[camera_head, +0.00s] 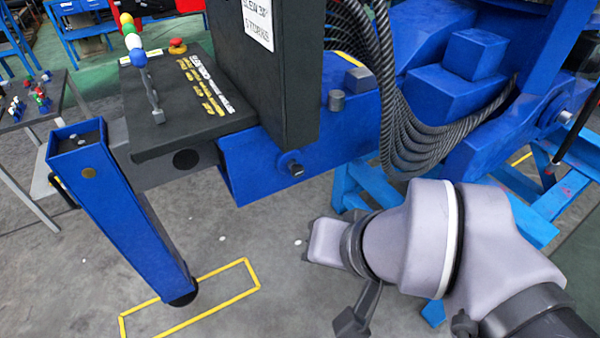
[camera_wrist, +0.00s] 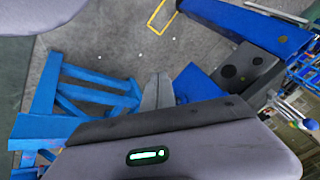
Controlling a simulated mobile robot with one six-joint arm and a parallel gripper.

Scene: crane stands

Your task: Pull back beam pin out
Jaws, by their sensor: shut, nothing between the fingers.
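A small dark pin or bolt head (camera_head: 295,169) sits in the side of the blue beam housing (camera_head: 250,165). A short grey cylinder (camera_head: 337,100) stands on top of the housing. I cannot tell which of them is the back beam pin. My gripper (camera_wrist: 158,78) is shut and empty, its grey fingers together in the wrist view. It hangs over the floor, apart from the housing, which also shows in the wrist view (camera_wrist: 195,84). In the head view my arm comes in from the lower right, and my fingertips are not clear there.
A blue outrigger leg (camera_head: 118,215) hangs on the grey beam at left. A light-blue stand (camera_head: 375,185) is behind my arm. Floor between leg and arm is clear.

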